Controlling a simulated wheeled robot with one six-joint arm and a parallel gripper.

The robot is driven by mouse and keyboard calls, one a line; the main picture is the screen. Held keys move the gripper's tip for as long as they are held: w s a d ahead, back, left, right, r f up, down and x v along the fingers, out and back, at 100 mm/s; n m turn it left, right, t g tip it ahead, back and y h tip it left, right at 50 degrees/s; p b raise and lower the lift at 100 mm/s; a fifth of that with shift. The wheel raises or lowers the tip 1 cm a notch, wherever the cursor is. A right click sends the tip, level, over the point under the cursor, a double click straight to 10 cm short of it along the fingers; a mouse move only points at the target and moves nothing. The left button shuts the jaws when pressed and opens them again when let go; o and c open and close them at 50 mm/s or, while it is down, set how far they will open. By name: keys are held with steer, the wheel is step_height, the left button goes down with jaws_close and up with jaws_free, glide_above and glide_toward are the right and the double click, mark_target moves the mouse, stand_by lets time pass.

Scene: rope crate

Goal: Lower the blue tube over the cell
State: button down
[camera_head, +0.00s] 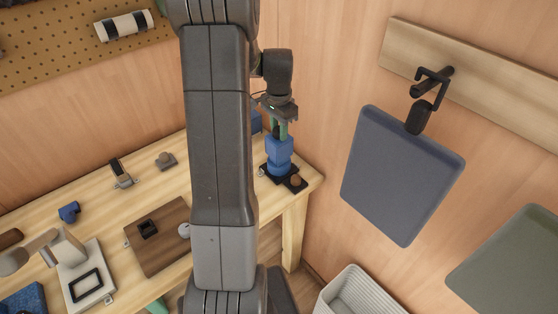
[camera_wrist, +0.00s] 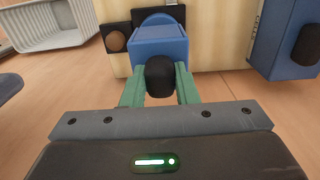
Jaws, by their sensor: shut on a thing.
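The blue tube (camera_head: 279,148) is at the far right corner of the bench, upright in the head view. My gripper (camera_head: 280,131) is above it with green fingers pointing down. In the wrist view my gripper (camera_wrist: 159,72) is shut on the black knob (camera_wrist: 160,84) of the blue tube (camera_wrist: 160,42). A rounded blue part (camera_head: 279,169) shows just under the tube, above a black base plate (camera_head: 270,180); I cannot tell whether it is the tube's lower end or a separate piece. No cell can be made out inside or under the tube.
A brown round button (camera_head: 296,181) sits on the black base, also in the wrist view (camera_wrist: 116,41). Another blue block (camera_wrist: 285,38) stands close on the wrist view's right. A brown board (camera_head: 160,252) lies mid-bench. A grey bin (camera_head: 352,280) stands beside the bench.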

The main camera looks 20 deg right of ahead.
steer(key=shift+f+b, duration=0.95)
steer(key=shift+f, duration=0.5)
stand_by(1.0)
steer(key=c, duration=1.1)
jaws_free()
steer(key=shift+o, duration=0.2)
step_height(320, 180, up, 14)
steer(key=shift+b, duration=0.35)
steer(key=shift+f, duration=0.15)
step_height(320, 180, down, 14)
steer(key=shift+r+p, duration=0.2)
steer(key=shift+p, duration=0.2)
steer(key=shift+r, duration=0.1)
